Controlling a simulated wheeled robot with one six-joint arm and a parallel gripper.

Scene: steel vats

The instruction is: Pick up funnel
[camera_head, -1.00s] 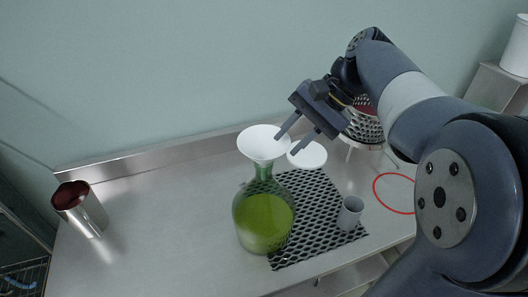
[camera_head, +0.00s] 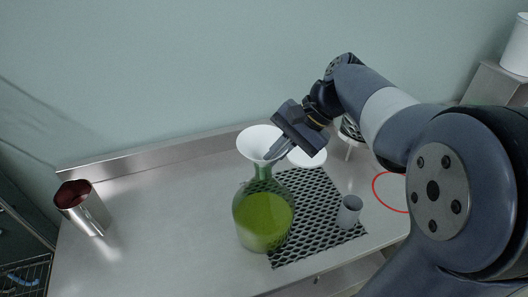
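The white funnel (camera_head: 254,143) sits in the neck of a green glass flask (camera_head: 263,217) holding green liquid, its wide mouth facing up. My gripper (camera_head: 274,152) reaches in from the upper right, with its fingertips at the right side of the funnel's mouth. The fingers overlap in this view, so I cannot tell their gap or whether they touch the rim. The funnel's stem is hidden in the flask neck.
The flask stands at the left edge of a black perforated mat (camera_head: 315,212). A small grey cup (camera_head: 348,212) is on the mat's right side. A white round lid-like disc (camera_head: 308,158) lies behind.

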